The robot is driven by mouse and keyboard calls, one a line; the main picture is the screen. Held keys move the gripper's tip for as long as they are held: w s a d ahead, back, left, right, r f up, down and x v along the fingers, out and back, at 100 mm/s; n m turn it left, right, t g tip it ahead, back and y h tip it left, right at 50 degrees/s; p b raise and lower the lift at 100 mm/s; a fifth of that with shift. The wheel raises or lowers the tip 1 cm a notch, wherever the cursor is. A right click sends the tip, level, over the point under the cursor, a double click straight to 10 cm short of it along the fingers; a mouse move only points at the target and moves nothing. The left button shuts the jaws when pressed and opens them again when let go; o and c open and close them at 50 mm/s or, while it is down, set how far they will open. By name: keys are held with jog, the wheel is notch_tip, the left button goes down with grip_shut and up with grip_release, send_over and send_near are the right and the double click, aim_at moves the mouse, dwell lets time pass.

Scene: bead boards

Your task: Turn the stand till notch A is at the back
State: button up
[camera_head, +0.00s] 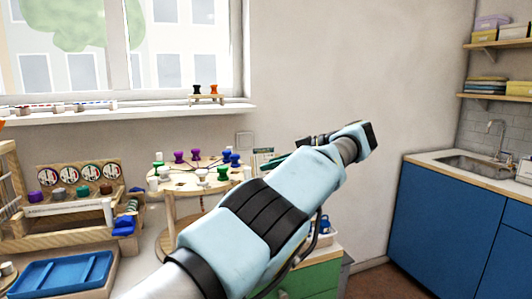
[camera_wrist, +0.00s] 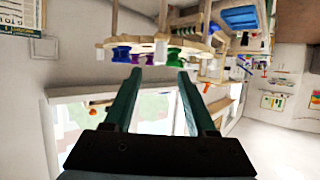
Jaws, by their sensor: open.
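The stand (camera_head: 180,188) is a round wooden top on wooden posts, on the counter under the window. Purple, blue, green and white spools or pegs stand around its top, with dark lines across it. It also shows upside down in the wrist view (camera_wrist: 188,43), with green and purple spools near my fingertips. My gripper (camera_wrist: 159,74) is open, with nothing between its two teal fingers, and appears apart from the stand. In the head view my arm hides the stand's lower right side and most of the gripper. I cannot make out notch A or any letter.
A wooden rack with round dials (camera_head: 88,174) and several spools stands left of the stand. A blue tray (camera_head: 62,275) lies in front of it. A small bench with two spools (camera_head: 206,97) is on the windowsill. A green drawer unit (camera_head: 313,279) is below my arm.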

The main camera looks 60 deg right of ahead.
jog(key=shift+s+r+p, duration=0.25)
jog(key=shift+s+p, duration=0.45)
jog(key=shift+p, duration=0.2)
jog(key=shift+s, duration=0.1)
